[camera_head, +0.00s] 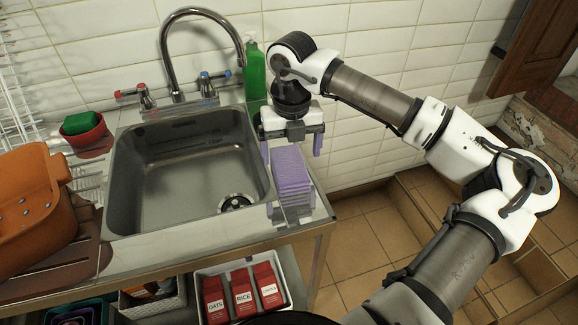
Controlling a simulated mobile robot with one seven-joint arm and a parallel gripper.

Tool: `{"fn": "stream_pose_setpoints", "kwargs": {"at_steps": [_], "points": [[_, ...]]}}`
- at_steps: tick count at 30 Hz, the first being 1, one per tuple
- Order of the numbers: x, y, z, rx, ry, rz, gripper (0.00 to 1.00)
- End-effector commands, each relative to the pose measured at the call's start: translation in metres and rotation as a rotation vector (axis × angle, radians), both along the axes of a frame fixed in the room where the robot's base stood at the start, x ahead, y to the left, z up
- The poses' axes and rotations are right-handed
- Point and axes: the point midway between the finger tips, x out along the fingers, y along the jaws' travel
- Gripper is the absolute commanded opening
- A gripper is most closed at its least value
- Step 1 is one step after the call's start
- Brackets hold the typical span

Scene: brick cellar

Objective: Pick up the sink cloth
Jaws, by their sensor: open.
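A purple sink cloth (290,172), looking like a folded or stacked block, lies on the narrow steel ledge right of the sink. It sits above a greyish holder or reflection that I cannot make out clearly. My gripper (292,149) is open and points down at the far end of the cloth. Its purple-tipped fingers show on the left and right sides, apart from each other. I cannot tell whether either finger touches the cloth.
The steel sink (185,180) is empty, with a tap (172,60) behind it. A green bottle (254,75) stands close behind my gripper. A red bowl with a green sponge (84,128) and an orange container (32,205) are at left. Red packets (243,290) sit below.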

Motion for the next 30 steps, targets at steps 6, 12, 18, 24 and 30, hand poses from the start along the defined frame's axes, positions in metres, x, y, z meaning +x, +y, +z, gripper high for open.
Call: {"fn": "stream_pose_setpoints", "kwargs": {"at_steps": [6,12,18,24,30], "points": [[0.001,0.006,-0.025,0.004,0.005,0.003,0.89],[0.002,0.005,-0.048,0.002,0.000,0.001,0.89],[0.002,0.005,-0.051,0.000,-0.001,0.001,0.89],[0.002,0.005,-0.050,0.000,-0.001,0.001,0.68],[0.002,0.005,-0.050,0.000,-0.001,0.001,0.45]]}}
